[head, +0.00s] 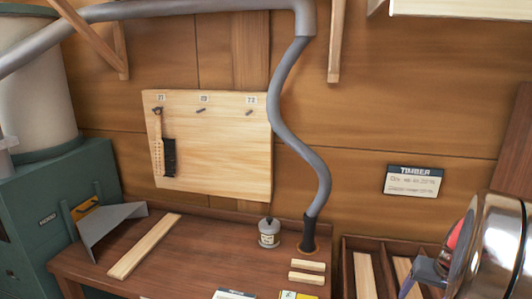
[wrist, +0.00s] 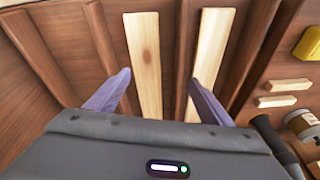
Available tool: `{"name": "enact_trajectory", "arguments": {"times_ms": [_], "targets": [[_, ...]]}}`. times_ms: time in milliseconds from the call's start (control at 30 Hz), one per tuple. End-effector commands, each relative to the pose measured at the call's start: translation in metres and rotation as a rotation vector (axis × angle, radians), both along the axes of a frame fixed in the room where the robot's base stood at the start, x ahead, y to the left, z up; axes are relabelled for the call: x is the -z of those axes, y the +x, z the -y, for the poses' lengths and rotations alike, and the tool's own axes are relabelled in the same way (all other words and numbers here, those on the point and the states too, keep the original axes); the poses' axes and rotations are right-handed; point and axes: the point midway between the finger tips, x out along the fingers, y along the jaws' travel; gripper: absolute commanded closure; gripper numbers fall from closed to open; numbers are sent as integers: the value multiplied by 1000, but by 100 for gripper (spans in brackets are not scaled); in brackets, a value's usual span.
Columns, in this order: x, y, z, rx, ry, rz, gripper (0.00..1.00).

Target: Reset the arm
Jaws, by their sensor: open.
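My gripper (wrist: 158,88) is open and empty, its two pale violet fingers spread wide in the wrist view. It points at a brown divided wooden rack (wrist: 183,50) holding two pale planks. The left plank (wrist: 144,65) shows between the fingers. The right plank (wrist: 213,48) shows by the right finger. I cannot tell how far the fingers are above them. In the head view my gripper (head: 428,274) is at the lower right, partly cut off, by the rack (head: 384,244).
The brown bench (head: 205,240) bears a long pale board (head: 145,246), a small jar (head: 268,233) and two short wood blocks (head: 307,272). A grey hose (head: 296,130) hangs down to the bench. A green machine (head: 45,225) stands at left.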

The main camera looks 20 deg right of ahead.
Motion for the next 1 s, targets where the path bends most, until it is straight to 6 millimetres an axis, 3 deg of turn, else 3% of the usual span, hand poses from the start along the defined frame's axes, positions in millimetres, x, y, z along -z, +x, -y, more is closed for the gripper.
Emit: {"name": "enact_trajectory", "arguments": {"times_ms": [533, 1000], "targets": [[-49, 0, -152, -82, 13, -47, 25], [-86, -19, -277, -267, -51, -21, 25]]}}
